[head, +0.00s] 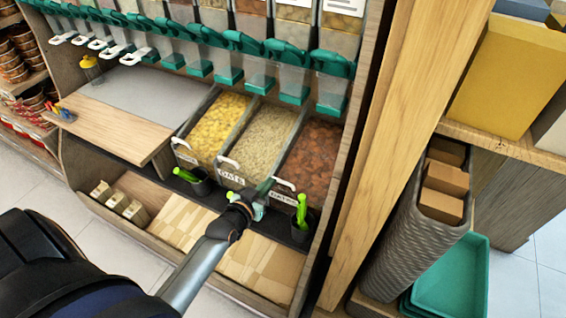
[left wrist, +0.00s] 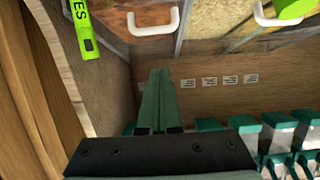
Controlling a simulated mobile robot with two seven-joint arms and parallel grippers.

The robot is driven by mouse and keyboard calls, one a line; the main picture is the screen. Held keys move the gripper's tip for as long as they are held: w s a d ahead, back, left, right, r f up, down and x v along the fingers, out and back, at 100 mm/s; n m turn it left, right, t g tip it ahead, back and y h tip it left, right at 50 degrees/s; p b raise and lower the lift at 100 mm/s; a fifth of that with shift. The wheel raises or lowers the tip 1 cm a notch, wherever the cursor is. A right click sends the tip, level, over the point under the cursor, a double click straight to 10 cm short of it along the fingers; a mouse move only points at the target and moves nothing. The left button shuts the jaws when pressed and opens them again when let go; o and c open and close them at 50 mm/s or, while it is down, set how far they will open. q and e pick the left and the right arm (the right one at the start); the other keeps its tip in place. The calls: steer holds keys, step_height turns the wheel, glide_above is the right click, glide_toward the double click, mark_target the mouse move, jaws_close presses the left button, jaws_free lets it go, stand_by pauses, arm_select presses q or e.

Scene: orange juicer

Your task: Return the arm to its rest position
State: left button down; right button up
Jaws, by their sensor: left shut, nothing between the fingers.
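My left arm comes in from the lower left in the head view. Its gripper (head: 262,190) is over the front edge of the bulk food bins, near the bin labels and handles. In the left wrist view the two green fingers (left wrist: 160,100) lie together, shut, with nothing between them. They point toward a white bin handle (left wrist: 153,22); I cannot tell whether they touch anything. My right gripper is in neither view. No orange juicer shows in these views.
Bins of yellow food (head: 215,125), pale oats (head: 258,140) and reddish food (head: 312,155) stand below a row of green-spouted dispensers (head: 335,75). A wooden post (head: 385,120), a grey woven basket (head: 415,240) and green crates (head: 455,285) stand right. Light floor tiles show lower left.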

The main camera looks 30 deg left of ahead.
arm_select(q)
steer(key=s+d+f+m+g+h+p, duration=0.1)
steer(key=s+d+f+g, duration=0.1)
steer(key=s+d, duration=0.4)
steer(key=s+d+f+m+g+h+p, duration=0.1)
steer(key=s+d+f+g+h, duration=0.1)
steer(key=s+d, duration=0.5)
steer(key=s+f+g, duration=0.1)
steer(key=s+f, duration=0.1)
steer(key=s, duration=0.4)
steer(key=shift+s+f+m, duration=0.25)
steer(key=shift+m, duration=0.05)
steer(key=shift+d, duration=0.1)
